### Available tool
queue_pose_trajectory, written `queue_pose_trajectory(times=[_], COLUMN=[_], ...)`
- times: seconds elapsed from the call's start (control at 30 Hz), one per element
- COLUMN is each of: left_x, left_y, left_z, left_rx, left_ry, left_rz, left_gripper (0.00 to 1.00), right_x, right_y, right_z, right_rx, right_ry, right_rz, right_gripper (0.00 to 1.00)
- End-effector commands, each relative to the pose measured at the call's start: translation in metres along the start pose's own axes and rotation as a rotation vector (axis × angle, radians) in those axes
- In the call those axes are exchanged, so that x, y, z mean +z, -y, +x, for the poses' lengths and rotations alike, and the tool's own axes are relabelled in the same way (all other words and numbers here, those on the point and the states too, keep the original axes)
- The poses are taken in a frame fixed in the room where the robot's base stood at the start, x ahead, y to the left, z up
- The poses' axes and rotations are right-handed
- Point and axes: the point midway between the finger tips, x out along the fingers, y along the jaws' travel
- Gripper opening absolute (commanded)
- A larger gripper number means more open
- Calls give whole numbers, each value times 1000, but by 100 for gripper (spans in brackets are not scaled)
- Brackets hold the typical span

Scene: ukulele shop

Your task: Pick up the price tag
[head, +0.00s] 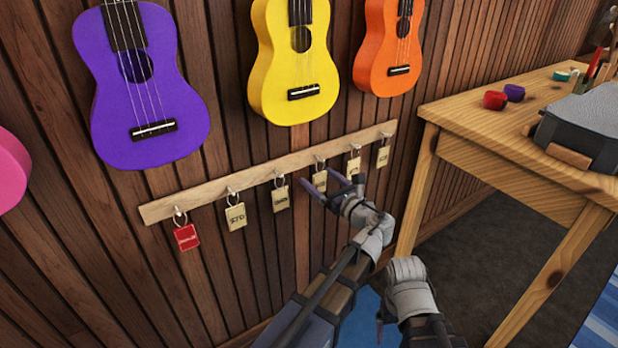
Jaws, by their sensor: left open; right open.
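Several price tags hang from hooks on a wooden rail (255,178) on the wall. The leftmost is a red price tag (186,237); the others are tan, among them a tan tag (236,216), a second tan tag (281,198), and a tan tag at the right end (383,156). My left gripper (321,183) is open, with its fingers at either side of a tan tag near the middle right of the rail; contact cannot be told. My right gripper (380,327) is low in front of the wall, away from the tags, with its fingers mostly hidden.
A purple ukulele (140,85), a yellow ukulele (290,75) and an orange ukulele (388,60) hang above the rail. A pink one (8,170) shows at the left edge. A wooden table (520,150) stands at the right, holding small red and purple items and a grey case.

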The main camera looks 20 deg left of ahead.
Motion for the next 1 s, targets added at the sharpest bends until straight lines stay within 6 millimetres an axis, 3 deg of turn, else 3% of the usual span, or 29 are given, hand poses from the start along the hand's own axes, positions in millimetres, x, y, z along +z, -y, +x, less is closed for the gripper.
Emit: queue_pose_trajectory(times=[0.27, 1.0], left_x=[0, 0], left_y=[2, 2], left_z=[0, 0], left_rx=[-1, -1], left_ry=[0, 0], left_rz=[0, 0], left_gripper=[91, 8], right_x=[0, 0], right_y=[0, 0], right_z=[0, 0], right_rx=[0, 0], right_ry=[0, 0], right_rz=[0, 0], right_gripper=[84, 84])
